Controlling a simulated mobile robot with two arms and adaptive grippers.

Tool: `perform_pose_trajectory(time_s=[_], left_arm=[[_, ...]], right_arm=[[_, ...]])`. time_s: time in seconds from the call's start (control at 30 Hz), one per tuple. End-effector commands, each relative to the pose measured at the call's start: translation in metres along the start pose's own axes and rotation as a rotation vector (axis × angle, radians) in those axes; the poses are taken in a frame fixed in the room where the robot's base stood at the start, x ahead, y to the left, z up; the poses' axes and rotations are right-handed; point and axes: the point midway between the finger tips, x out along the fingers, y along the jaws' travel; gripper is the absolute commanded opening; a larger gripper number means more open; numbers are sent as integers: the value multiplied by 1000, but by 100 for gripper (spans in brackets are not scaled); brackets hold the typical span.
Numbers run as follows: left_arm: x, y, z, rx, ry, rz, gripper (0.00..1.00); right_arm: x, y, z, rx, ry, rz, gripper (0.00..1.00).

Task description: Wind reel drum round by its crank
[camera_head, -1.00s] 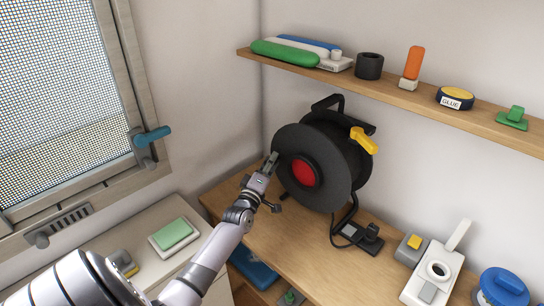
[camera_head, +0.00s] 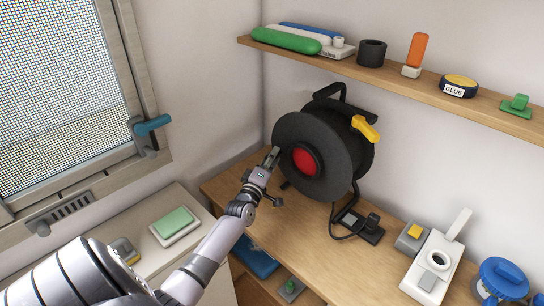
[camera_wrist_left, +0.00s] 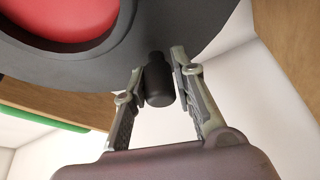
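The cable reel stands on the wooden worktop. Its dark drum (camera_head: 326,133) has a red centre (camera_head: 304,162) and faces me, with a black frame and a yellow lever (camera_head: 366,129) at its upper right. In the left wrist view the drum face (camera_wrist_left: 205,30) and red centre (camera_wrist_left: 60,22) fill the top. My left gripper (camera_head: 275,153) is at the drum's left rim. Its fingers (camera_wrist_left: 158,75) lie on either side of the black crank knob (camera_wrist_left: 158,82), apparently closed against it. The knob is hidden behind the fingers in the head view. My right gripper is out of view.
A black socket box (camera_head: 362,226) on a cable lies right of the reel. A white device (camera_head: 432,270) and blue round item (camera_head: 503,279) stand farther right. A shelf (camera_head: 395,86) with several items runs above. A window (camera_head: 62,100) with a blue handle is left.

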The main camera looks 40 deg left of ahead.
Motion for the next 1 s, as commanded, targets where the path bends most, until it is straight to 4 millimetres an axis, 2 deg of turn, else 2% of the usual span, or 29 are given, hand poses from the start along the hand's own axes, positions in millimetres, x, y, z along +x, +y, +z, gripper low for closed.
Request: perform_pose_trajectory(time_s=[0.23,0.57,0.77,1.0], left_arm=[[0,1,-1,-3,2,3,42],[-2,2,-1,-4,3,5,42],[-28,1,-1,-4,2,3,42],[-79,1,0,-4,2,2,42]], right_arm=[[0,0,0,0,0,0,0],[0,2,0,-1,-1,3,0],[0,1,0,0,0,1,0],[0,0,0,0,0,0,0]])
